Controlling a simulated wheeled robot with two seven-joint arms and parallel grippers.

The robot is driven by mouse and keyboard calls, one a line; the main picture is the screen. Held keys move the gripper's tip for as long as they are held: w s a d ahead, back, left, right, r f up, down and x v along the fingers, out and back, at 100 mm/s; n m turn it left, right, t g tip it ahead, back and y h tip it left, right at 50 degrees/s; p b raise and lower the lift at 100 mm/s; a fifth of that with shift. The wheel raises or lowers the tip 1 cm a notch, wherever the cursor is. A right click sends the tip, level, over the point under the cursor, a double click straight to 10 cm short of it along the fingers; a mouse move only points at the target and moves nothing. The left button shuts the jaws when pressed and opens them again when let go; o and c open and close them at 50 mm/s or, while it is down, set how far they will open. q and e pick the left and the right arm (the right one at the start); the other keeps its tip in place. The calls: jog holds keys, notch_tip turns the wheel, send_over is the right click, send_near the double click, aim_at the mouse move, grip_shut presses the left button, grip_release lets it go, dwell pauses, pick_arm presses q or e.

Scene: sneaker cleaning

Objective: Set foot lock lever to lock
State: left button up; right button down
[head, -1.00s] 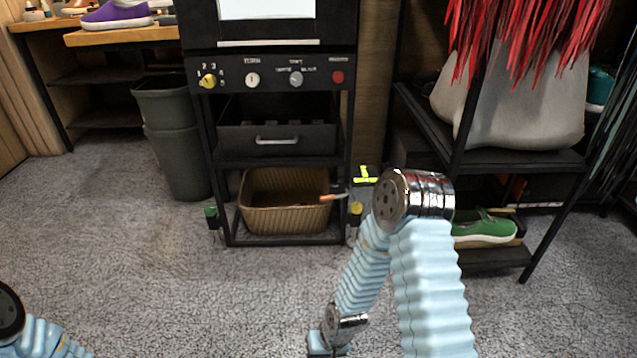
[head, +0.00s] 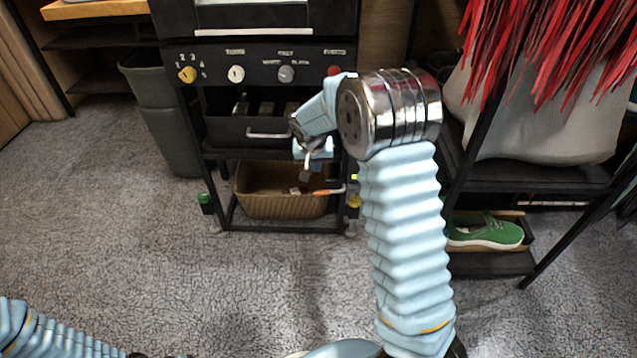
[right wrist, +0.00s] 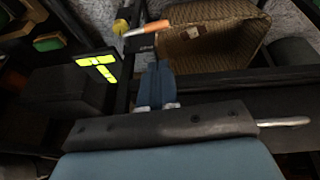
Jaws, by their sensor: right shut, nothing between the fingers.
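A lever with an orange grip (head: 327,192) and a metal shaft sits low on the right side of the black machine frame (head: 222,212), in front of the wicker basket. In the right wrist view the orange grip (right wrist: 147,28) lies beyond the fingertips, beside a yellow knob (right wrist: 121,27). The yellow knob also shows in the head view (head: 354,201). My right gripper (head: 311,170) is shut and empty, just above the lever and in front of the frame, apart from the grip. Its fingers show in the right wrist view (right wrist: 157,72). My left gripper is out of view.
The wicker basket (head: 270,205) fills the bottom shelf, with an open drawer (head: 225,132) above. A green knob (head: 205,199) is at the frame's left foot. A rack with a green shoe (head: 485,232) stands right. Carpet in front is clear.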

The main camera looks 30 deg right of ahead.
jog(key=shift+f, duration=0.1)
jog(key=s+b+x, duration=0.1)
jog(key=x, duration=1.3)
jog(key=shift+b, duration=0.4)
jog(key=shift+f, duration=0.15)
